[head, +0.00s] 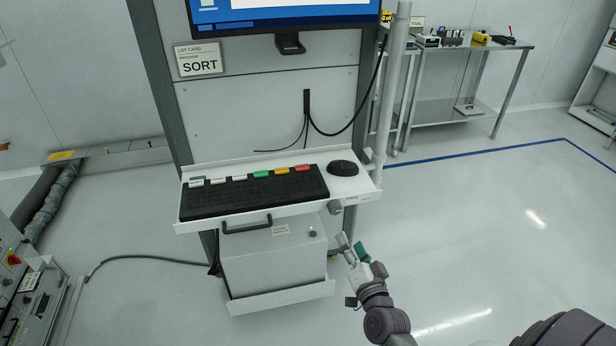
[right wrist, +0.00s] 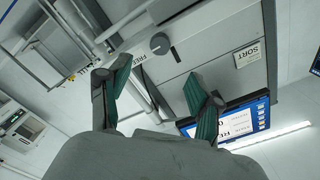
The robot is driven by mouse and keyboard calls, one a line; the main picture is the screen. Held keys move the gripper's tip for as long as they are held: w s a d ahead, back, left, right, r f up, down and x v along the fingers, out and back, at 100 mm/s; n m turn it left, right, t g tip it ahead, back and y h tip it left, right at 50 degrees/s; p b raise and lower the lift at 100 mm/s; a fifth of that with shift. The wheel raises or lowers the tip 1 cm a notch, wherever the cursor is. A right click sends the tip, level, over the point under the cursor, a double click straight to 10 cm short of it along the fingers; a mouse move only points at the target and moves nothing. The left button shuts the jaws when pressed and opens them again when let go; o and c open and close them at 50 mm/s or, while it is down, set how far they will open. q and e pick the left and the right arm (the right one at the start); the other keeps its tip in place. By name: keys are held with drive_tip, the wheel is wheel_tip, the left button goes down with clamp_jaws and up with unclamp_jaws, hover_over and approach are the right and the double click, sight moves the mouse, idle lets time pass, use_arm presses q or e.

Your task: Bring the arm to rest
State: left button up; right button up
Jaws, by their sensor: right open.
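My right gripper (head: 353,246) is at the lower middle of the head view, just right of the white cabinet and below the right end of the keyboard shelf (head: 366,190). Its arm comes in from the lower right. In the right wrist view the two green-padded fingers (right wrist: 157,82) stand well apart with nothing between them, so it is open and empty. No contact with the shelf or cabinet can be made out. My left gripper is not in view.
The shelf carries a black keyboard (head: 255,191) with several coloured keys and a black mouse (head: 343,168). A monitor (head: 285,17) is above, a white cabinet (head: 272,262) below. A metal table (head: 465,110) stands at the back right. Floor on the right is clear.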

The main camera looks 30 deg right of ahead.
drive_tip(key=s+a+f+n+g+y, duration=0.1)
drive_tip(key=s+a+f+n+g, duration=0.3)
drive_tip(key=f, duration=0.7)
drive_tip(key=s+a+f+n+g+y, duration=0.1)
drive_tip(key=s+a+f+g+y, duration=0.3)
drive_tip(key=f, duration=0.6)
drive_tip(key=s+a+f+n+g+h, duration=0.1)
drive_tip(key=s+a+f+n, duration=0.15)
drive_tip(key=s+f, duration=0.6)
drive_tip(key=s+f+n+g, duration=0.3)
drive_tip(key=s+f, duration=0.5)
drive_tip(key=s, duration=0.4)
drive_tip(key=s+f+n+g, duration=0.3)
drive_tip(key=s+f, duration=0.5)
drive_tip(key=s, duration=0.4)
drive_tip(key=shift+a+n+g, duration=0.35)
drive_tip(key=shift+a+g, duration=0.05)
drive_tip(key=shift+g, duration=0.4)
drive_tip(key=shift+f, duration=0.1)
